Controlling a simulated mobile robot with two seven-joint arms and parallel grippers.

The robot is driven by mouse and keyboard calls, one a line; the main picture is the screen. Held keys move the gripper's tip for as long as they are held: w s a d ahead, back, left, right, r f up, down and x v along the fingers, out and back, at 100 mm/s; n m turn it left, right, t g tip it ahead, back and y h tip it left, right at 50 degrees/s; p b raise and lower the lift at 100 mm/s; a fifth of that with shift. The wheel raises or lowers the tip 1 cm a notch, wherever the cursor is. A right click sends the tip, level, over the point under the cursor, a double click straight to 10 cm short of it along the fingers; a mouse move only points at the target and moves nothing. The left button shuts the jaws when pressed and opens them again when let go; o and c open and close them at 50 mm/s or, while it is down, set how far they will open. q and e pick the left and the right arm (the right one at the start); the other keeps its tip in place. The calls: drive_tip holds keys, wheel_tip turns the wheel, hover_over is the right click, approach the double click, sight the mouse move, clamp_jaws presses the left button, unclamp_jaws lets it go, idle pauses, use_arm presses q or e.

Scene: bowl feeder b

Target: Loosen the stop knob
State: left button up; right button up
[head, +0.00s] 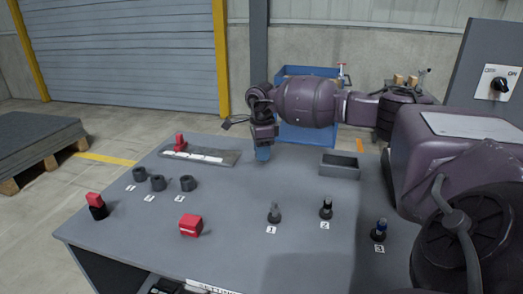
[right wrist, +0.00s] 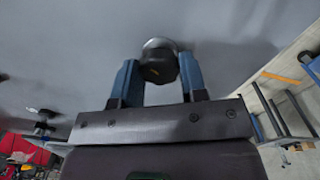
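My right gripper (head: 262,156) points down at the table near its back edge in the head view. In the right wrist view a dark round knob (right wrist: 158,67) with a pale metal disc at its far side sits between the blue fingertips of this gripper (right wrist: 158,65). Both fingers meet its sides, with no clear gap. In the head view the gripper hides this knob. I cannot read a label that marks it as the stop knob. My left gripper is in neither view.
A grey plate with a red-handled part (head: 180,143) lies left of the gripper. Black rings (head: 158,183), a red block (head: 190,225), a red-topped post (head: 96,205) and numbered pegs (head: 326,209) stand nearer. A grey open box (head: 340,168) is at right. The table middle (head: 235,200) is clear.

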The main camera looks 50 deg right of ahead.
drive_tip(key=o, duration=0.4)
wheel_tip(320, 180, up, 11)
drive_tip(key=shift+p, duration=0.45)
drive_tip(key=shift+f, duration=0.2)
idle(0.5)
